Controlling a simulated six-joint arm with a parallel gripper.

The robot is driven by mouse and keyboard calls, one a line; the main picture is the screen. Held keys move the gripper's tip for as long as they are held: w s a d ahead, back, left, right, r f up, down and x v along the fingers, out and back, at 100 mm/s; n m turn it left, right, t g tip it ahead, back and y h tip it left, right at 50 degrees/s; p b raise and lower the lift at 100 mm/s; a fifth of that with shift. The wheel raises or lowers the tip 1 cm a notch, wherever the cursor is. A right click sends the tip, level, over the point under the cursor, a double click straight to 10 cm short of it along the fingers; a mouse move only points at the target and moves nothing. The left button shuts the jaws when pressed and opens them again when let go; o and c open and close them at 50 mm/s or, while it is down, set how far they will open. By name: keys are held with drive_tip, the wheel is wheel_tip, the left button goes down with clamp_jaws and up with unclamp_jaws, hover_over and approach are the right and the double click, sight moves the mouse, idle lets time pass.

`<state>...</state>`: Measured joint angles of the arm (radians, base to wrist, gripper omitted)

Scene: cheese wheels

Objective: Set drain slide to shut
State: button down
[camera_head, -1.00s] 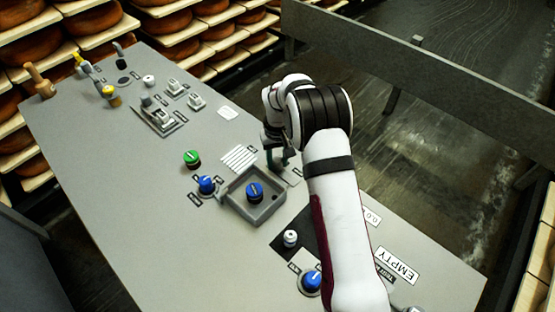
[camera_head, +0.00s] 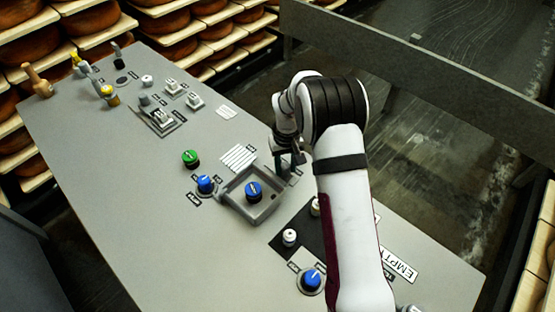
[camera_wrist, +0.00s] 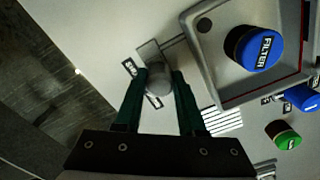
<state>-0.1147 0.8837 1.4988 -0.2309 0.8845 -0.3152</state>
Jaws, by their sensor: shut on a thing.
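The drain slide shows in the wrist view as a grey knob (camera_wrist: 159,82) with a pale plate behind it, at the corner of the grey tray (camera_wrist: 222,97). My gripper (camera_wrist: 160,75) has its two green fingers on either side of the knob, shut on it. Small labels beside the slide are partly covered by the fingers and cannot be read in full. In the head view my gripper (camera_head: 292,162) is low at the tray's upper right edge, and the slide is mostly hidden behind it.
A blue FILTER knob (camera_wrist: 255,48) stands in the tray. A blue knob (camera_head: 206,184) and a green knob (camera_head: 190,158) stand to its left. A white knob (camera_head: 289,237) and another blue knob (camera_head: 312,280) are nearer the front. The panel's left front is clear.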

sight(288, 168)
drive_tip(key=shift+s+d, duration=0.4)
drive_tip(key=c, duration=0.5)
unclamp_jaws()
wheel_tip(288, 168, up, 16)
drive_tip(key=shift+f, duration=0.15)
